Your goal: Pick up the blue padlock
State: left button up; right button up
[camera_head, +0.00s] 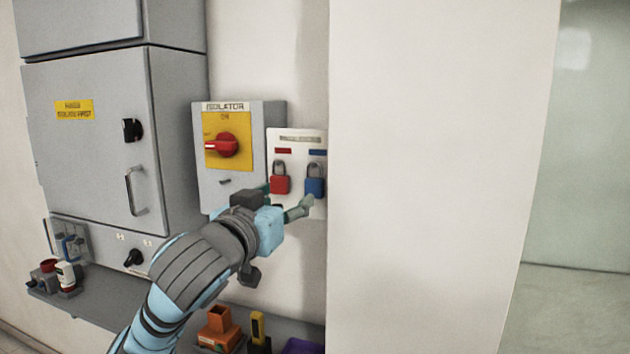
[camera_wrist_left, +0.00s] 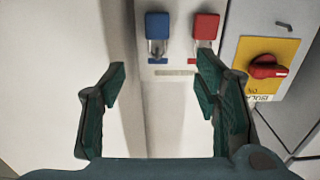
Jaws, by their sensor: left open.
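The blue padlock (camera_head: 315,187) hangs on a white board (camera_head: 309,145) on the wall, under a blue label and to the right of a red padlock (camera_head: 280,184). In the left wrist view, which is upside down, the blue padlock (camera_wrist_left: 157,27) is at the top, left of the red padlock (camera_wrist_left: 205,27). My left gripper (camera_head: 287,203) is just below and in front of the padlocks. In the wrist view its fingers (camera_wrist_left: 162,82) are spread wide with nothing between them, and both padlocks lie beyond the tips. My right gripper is not in view.
A grey isolator box (camera_head: 240,190) with a red switch stands left of the board. A large grey cabinet (camera_head: 90,150) is further left. A shelf (camera_head: 125,310) below carries an orange block (camera_head: 219,330) and other items. A white wall panel (camera_head: 430,180) borders the board's right.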

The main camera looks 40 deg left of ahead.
aim_at(313, 180)
pick_arm(q)
jog(key=p+x, duration=0.3)
jog(key=x, duration=0.3)
jog(key=p+x, duration=0.4)
jog(key=x, duration=0.2)
jog(key=shift+d+r, duration=0.15)
jog(key=shift+r, duration=0.05)
jog(key=shift+w, duration=0.4)
jog(key=shift+a+f, duration=0.2)
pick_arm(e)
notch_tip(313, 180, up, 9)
pick_arm(q)
jog(key=c, duration=1.3)
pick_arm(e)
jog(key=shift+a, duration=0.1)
pick_arm(q)
jog(key=shift+r, duration=0.1)
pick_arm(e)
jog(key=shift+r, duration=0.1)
